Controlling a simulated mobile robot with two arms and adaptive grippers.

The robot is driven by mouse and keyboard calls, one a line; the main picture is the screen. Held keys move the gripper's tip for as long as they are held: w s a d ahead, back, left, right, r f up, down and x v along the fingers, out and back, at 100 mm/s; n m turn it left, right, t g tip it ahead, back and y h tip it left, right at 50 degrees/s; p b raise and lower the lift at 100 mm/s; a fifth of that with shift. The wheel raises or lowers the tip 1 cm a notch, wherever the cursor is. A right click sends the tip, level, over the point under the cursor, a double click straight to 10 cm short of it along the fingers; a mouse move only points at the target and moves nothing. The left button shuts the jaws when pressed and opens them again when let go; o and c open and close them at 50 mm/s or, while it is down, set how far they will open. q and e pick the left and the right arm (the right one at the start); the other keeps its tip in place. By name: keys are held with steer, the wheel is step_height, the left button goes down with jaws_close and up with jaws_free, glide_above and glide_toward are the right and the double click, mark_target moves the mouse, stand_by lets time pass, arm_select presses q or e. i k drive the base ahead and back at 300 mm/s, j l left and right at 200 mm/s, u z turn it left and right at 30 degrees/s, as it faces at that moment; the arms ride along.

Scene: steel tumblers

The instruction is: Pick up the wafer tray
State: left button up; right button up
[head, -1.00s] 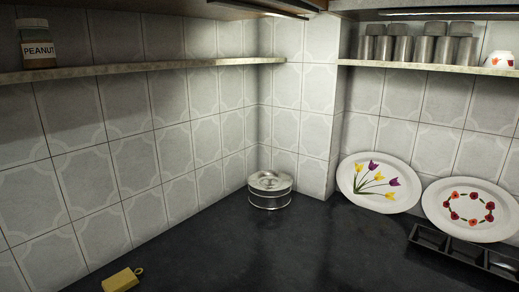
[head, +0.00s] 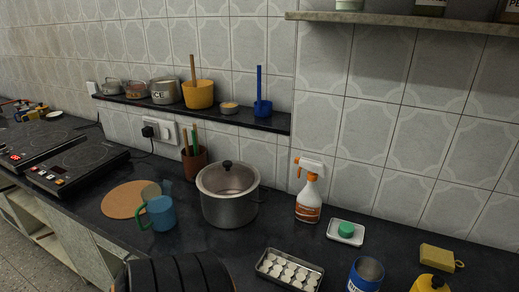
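A metal tray (head: 298,259) holding several white rounded pieces lies on the dark counter at the bottom middle of the head view. It is probably the wafer tray. Its near edge reaches close to the bottom of the picture. Neither of my grippers shows in the head view, and nothing is seen touching the tray.
A lidded steel pot (head: 228,205) and a spray bottle (head: 309,195) stand behind the tray. A white dish with a green item (head: 346,230) and a blue can (head: 366,275) are to its right. A dark ribbed shape (head: 175,274) lies at its left; I cannot tell what it is.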

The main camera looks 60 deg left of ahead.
mark_target(292, 274)
steer(key=u, duration=1.7)
